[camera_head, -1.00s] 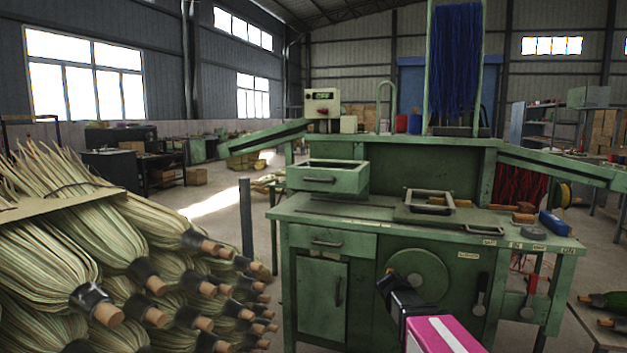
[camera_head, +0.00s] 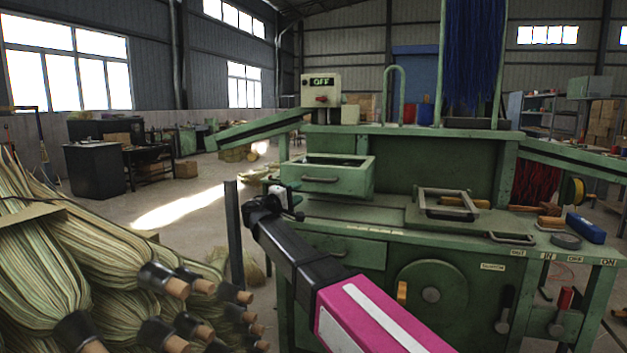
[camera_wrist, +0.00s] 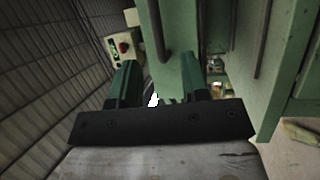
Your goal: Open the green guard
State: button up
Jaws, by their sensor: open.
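The green machine bench (camera_head: 390,222) stands ahead. No part is labelled as the guard, so I cannot tell for sure which one it is. A square green frame with a handle (camera_head: 447,205) lies flat on its top. My gripper (camera_head: 283,203) is raised at the bench's left side, in front of the open-topped green box with a handle (camera_head: 328,178). In the wrist view my gripper (camera_wrist: 172,75) shows two separated green fingers with nothing between them.
A control box reading OFF (camera_head: 321,90) stands above the bench; it also shows in the wrist view (camera_wrist: 121,46). A dark post (camera_head: 234,235) stands close left of my arm. Broom bundles (camera_head: 100,265) fill the lower left. Sloping green chutes (camera_head: 258,130) extend on both sides.

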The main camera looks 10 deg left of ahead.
aim_at(314, 181)
jog(key=x, duration=1)
jog(key=shift+w+a+r, duration=0.1)
jog(key=shift+w+r, duration=0.25)
jog(key=shift+r, duration=0.05)
grip_shut()
